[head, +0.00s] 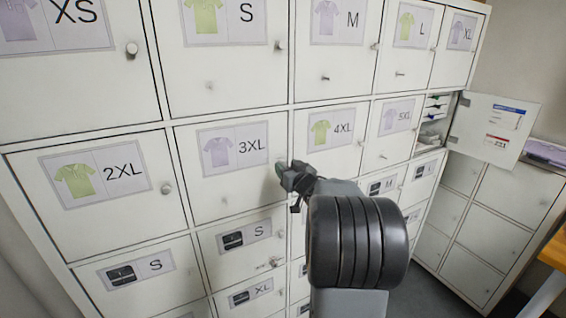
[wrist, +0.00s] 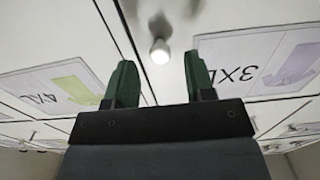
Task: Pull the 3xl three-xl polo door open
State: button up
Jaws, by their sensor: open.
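The 3XL polo door (head: 231,184) is a white locker door with a lilac polo label, in the middle of the head view. It looks shut, flush with its neighbours. My gripper (head: 284,168) is at its right edge and hides its knob in the head view. In the wrist view, the round knob (wrist: 160,52) shows beyond and between the two green fingertips of my gripper (wrist: 158,80). The fingers are open and apart from the knob. The 3XL label (wrist: 277,67) shows upside down at the right of the wrist view.
The 4XL door (head: 331,138) is shut just right of my gripper, and the 2XL door (head: 98,190) is shut at left. A small door (head: 493,128) at the far right stands open. A wooden table edge (head: 556,250) shows at lower right.

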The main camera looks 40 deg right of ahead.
jog(key=shift+w+d, duration=0.2)
jog(key=shift+w, duration=1.25)
grip_shut()
